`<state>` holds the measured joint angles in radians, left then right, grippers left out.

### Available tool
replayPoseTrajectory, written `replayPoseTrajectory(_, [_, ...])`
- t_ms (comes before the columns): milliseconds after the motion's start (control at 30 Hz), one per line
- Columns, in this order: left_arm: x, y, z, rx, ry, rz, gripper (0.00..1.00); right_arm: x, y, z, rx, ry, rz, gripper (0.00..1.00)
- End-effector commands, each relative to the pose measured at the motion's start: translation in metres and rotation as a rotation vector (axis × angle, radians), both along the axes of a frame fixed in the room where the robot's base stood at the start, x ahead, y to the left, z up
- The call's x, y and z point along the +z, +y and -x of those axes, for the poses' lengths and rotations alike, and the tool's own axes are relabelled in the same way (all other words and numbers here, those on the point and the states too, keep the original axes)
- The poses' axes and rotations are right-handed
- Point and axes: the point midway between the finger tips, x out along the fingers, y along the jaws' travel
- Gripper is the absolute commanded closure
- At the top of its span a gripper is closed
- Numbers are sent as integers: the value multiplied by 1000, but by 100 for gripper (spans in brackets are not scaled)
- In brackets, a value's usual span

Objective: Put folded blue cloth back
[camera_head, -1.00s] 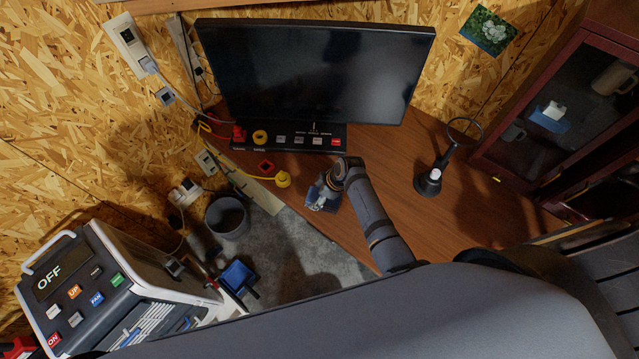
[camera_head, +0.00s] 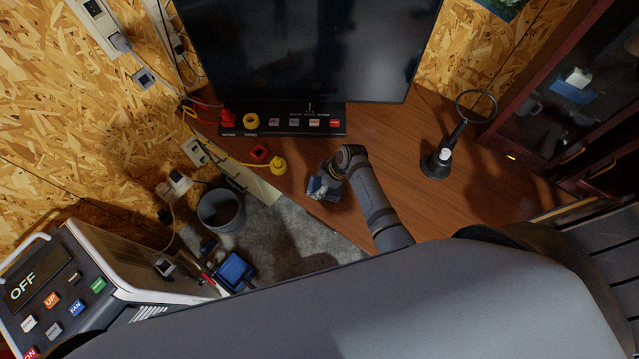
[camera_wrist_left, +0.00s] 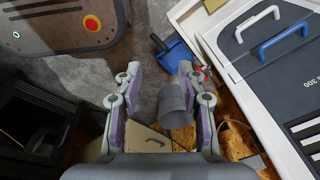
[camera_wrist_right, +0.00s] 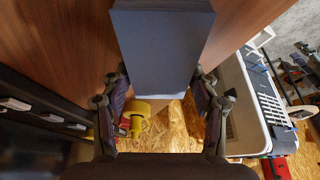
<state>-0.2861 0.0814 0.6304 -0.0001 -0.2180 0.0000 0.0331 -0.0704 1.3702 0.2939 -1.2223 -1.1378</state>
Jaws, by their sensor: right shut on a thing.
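The folded blue cloth (camera_wrist_right: 162,50) is a flat, dark blue block between the fingers of my right gripper (camera_wrist_right: 160,92) in the right wrist view. In the head view my right gripper (camera_head: 324,184) is over the wooden desk near its front left edge. A small blue part of the cloth (camera_head: 316,188) shows there beside the fingers. I cannot tell if the cloth touches the desk. My left gripper (camera_wrist_left: 160,82) is open and empty in the left wrist view, with a grey bin beyond its fingers. It is hidden in the head view.
The desk (camera_head: 400,150) holds a monitor (camera_head: 310,50), a button strip, yellow and red parts and a ring-topped stand (camera_head: 440,160). A glass cabinet (camera_head: 560,90) at right holds something blue with a white item. Below left are a grey bin (camera_head: 220,210) and a button-panel machine (camera_head: 110,270).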

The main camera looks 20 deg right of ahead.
Motion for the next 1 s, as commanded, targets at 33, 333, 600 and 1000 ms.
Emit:
replayPoseTrajectory(33, [-1, 0, 4, 0, 6, 0, 60, -1, 0, 0, 0, -1, 0, 37])
replayPoseTrajectory(333, [-2, 0, 22, 1, 33, 0, 60, 0, 0, 0, 0, -1, 0, 17])
replayPoseTrajectory(600, [0, -1, 20, 1, 30, 1, 60, 8, -3, 1, -1, -2, 1, 17])
replayPoseTrajectory(1000, [-1, -1, 16, 2, 24, 1, 60, 91, -33, 17, 1, -5, 2, 17])
